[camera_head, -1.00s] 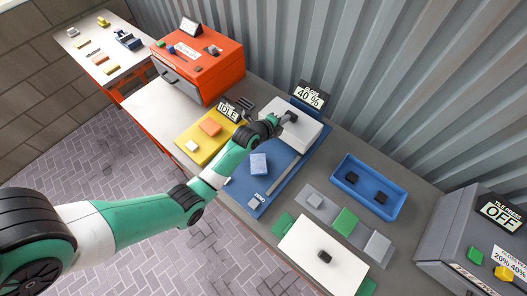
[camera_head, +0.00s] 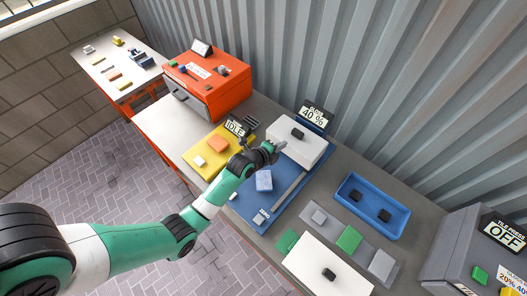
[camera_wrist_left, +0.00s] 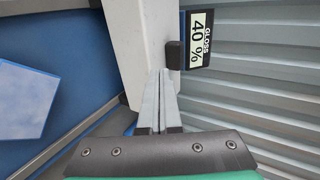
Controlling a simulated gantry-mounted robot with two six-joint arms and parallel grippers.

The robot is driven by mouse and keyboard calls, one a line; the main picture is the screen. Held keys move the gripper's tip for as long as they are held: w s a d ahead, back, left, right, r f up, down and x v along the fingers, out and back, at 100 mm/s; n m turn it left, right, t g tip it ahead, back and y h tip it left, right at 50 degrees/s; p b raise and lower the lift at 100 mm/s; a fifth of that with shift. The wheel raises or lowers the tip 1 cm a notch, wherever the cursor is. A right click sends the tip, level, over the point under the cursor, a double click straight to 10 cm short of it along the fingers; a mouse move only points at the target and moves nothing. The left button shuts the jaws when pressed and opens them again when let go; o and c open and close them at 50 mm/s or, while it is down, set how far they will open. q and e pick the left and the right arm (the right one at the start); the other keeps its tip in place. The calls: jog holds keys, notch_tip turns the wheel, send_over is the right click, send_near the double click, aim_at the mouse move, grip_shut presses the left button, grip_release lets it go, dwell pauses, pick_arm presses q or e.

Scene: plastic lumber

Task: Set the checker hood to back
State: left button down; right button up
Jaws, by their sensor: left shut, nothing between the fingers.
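The checker is a blue base (camera_head: 258,213) with a white hood (camera_head: 309,150) at its back end, by the wall and the "GLOSS 40 %" display (camera_head: 314,117). A black knob (camera_head: 298,133) is on the hood's top. My left gripper (camera_head: 276,148) is shut and empty at the hood's left side, apart from the knob in the head view. In the left wrist view the shut fingertips (camera_wrist_left: 161,74) point at the white hood (camera_wrist_left: 138,40), with the knob (camera_wrist_left: 173,55) just beyond them. A light blue tile (camera_head: 264,181) lies uncovered on the base. My right gripper is out of view.
A yellow "IDLE" station (camera_head: 190,157) and an orange cabinet (camera_head: 228,92) stand to the left. A blue tray (camera_head: 350,186) with black blocks, a white board (camera_head: 318,258) and the grey tile press (camera_head: 445,245) are to the right. The corrugated wall is close behind.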

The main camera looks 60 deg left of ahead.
pick_arm(q)
jog(key=p+v, duration=0.1)
jog(key=v, duration=0.6)
jog(key=shift+s+r, duration=0.25)
jog(key=shift+r, duration=0.15)
jog(key=shift+d, duration=0.1)
